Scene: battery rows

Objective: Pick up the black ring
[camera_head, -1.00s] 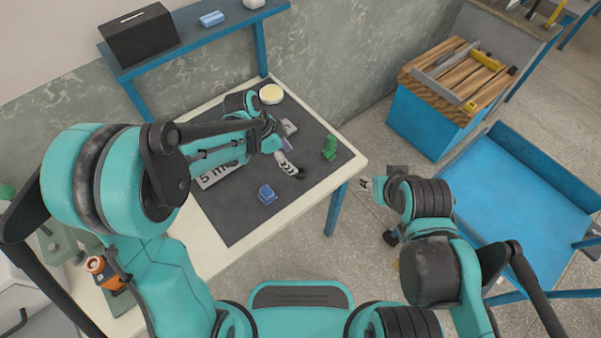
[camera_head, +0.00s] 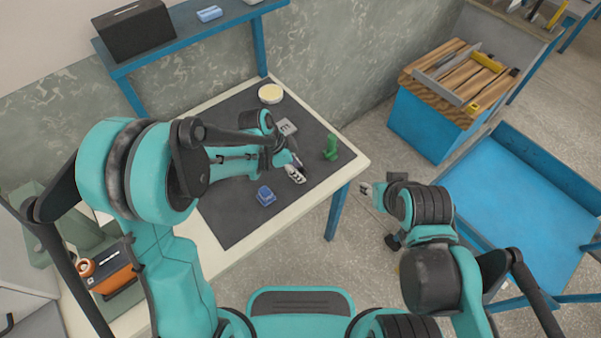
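My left gripper (camera_head: 298,176) is low over the dark mat (camera_head: 232,222) on the table, between a green object and a blue block. Its pale fingers are small in view, and I cannot tell how far apart they are. I cannot make out the black ring clearly; against the dark mat, the gripper and wrist may hide it. My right gripper (camera_head: 366,189) is off the table's right edge, away from the mat; its opening is too small to judge.
On the mat are a blue block (camera_head: 266,196), a green object (camera_head: 331,148), a grey block (camera_head: 286,127) and a round cream-coloured piece (camera_head: 270,94). A blue shelf (camera_head: 190,38) stands behind. A blue cart (camera_head: 525,200) is at right. The mat's front is clear.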

